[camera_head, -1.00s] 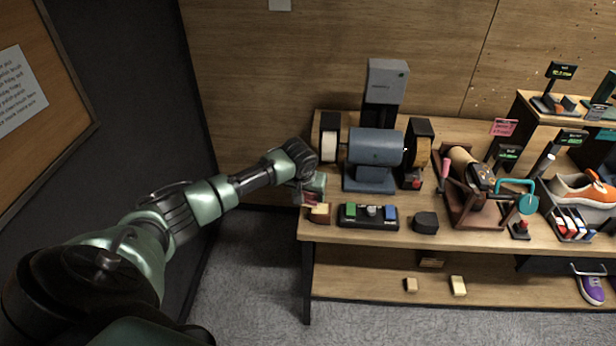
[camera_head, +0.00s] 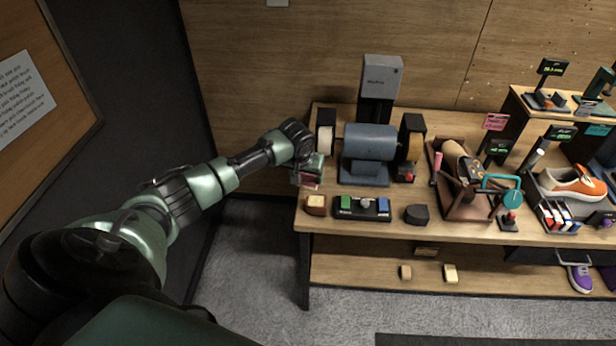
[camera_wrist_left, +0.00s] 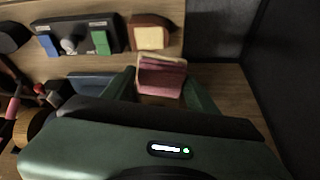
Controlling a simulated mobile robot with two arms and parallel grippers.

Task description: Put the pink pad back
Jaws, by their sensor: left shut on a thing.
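My left gripper (camera_head: 309,178) is at the left end of the workbench, in front of the bench grinder's left wheel. In the left wrist view the gripper (camera_wrist_left: 160,90) is shut on the pink pad (camera_wrist_left: 162,76), a small block with a pale top edge. The pink pad also shows small under the gripper in the head view (camera_head: 309,181). A brown block with a cream face (camera_head: 316,204) stands close by at the front edge; it shows in the left wrist view (camera_wrist_left: 150,37), apart from the pad. My right gripper is not in view.
The blue-grey bench grinder (camera_head: 370,145) stands behind. A dark block (camera_head: 417,215) and a brown shoe stand (camera_head: 463,185) are further right. A wall closes off the left side.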

